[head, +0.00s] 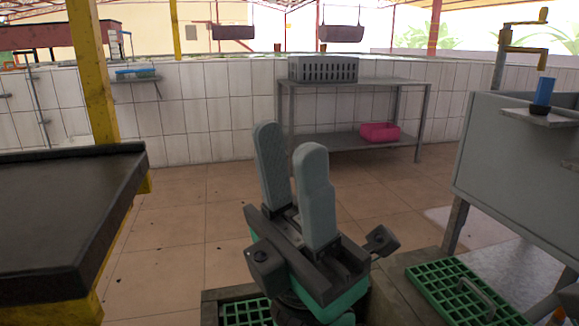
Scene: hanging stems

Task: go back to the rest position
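My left gripper (288,140) stands in the lower middle of the head view, with its two grey-green fingers pointing up. The fingers are apart and the gap between them is empty, so it is open. It is in front of the tiled floor and touches nothing that I can see. My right gripper is not in the view. No hanging stems show clearly.
A dark-topped table (60,215) fills the left. A grey metal shelf table (352,80) at the back holds a grey crate (323,69) and, below, a pink bin (380,132). A grey basin (510,165) stands at right. The tiled floor (175,235) between is clear.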

